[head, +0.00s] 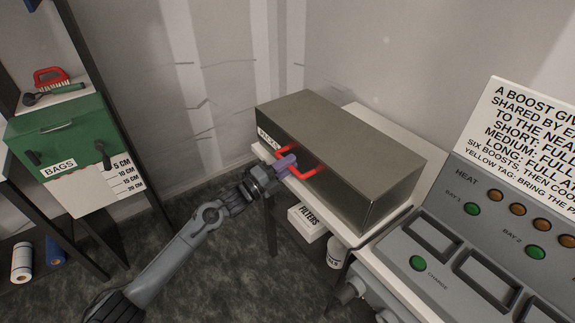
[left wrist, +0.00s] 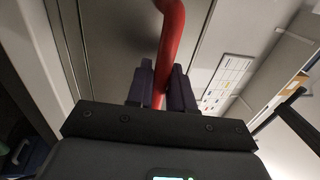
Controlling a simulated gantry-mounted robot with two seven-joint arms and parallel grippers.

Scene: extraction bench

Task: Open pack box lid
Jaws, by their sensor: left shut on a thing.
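The pack box (head: 340,150) is a long grey-brown metal box on a white shelf against the wall. Its top is flat and looks shut. A red bar handle (head: 305,174) is fixed to its front, near a partly hidden white label (head: 268,141). My left gripper (head: 287,163) is at the handle's middle, its purple fingers shut on the bar. In the left wrist view the red handle (left wrist: 169,45) runs between the two fingers of the left gripper (left wrist: 162,88). My right gripper is not in view.
A white filters box (head: 307,222) and a white jar (head: 335,254) stand below the pack box. A grey control panel (head: 500,240) with buttons is at the right. A rack with a green bags box (head: 60,140) stands at the left. Open floor lies between.

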